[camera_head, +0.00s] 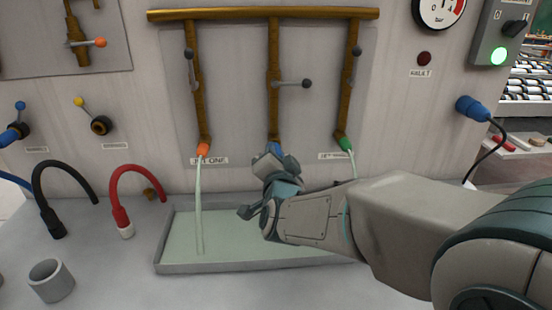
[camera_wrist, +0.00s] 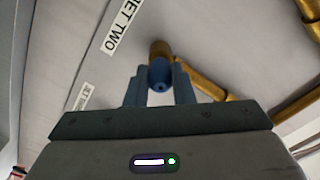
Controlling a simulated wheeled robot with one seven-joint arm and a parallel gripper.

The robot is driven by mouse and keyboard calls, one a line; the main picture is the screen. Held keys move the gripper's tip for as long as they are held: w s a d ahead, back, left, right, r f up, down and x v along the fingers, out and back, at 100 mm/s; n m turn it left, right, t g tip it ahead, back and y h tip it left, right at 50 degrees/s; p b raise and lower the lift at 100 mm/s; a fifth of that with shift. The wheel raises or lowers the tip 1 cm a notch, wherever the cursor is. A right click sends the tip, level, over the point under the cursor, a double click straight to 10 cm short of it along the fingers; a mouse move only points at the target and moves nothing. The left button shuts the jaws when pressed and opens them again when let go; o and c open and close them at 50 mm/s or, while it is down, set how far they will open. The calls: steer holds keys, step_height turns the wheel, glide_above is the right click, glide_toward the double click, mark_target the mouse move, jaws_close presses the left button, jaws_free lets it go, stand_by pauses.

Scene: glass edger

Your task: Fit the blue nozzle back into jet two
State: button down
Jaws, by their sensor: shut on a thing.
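My gripper (camera_head: 268,163) reaches to the lower end of the middle brass pipe (camera_head: 274,90). In the wrist view my gripper (camera_wrist: 160,82) is shut on the blue nozzle (camera_wrist: 159,76). The nozzle lies in line with the brass pipe end (camera_wrist: 160,48), at or touching its mouth; I cannot tell how deep it sits. A bit of the blue nozzle also shows in the head view (camera_head: 274,147). The "JET TWO" label (camera_wrist: 122,25) is beside the pipe end; my gripper hides it in the head view. The middle pipe's grey lever (camera_head: 292,83) points sideways, and no water shows there.
An orange nozzle (camera_head: 203,149) at left and a green nozzle (camera_head: 345,143) at right both run water into the shallow tray (camera_head: 180,267). A black hose (camera_head: 56,228), a red hose (camera_head: 124,225) and a grey cup (camera_head: 50,281) stand left of the tray.

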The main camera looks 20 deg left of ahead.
steer(key=shift+w+a, duration=0.3)
steer(key=shift+w, duration=0.25)
steer(key=c, duration=1.2)
jaws_free()
steer(key=shift+o, duration=0.2)
steer(key=b+v, duration=0.1)
steer(key=v, duration=1.2)
steer(key=shift+s, duration=0.35)
steer(key=shift+d, duration=0.1)
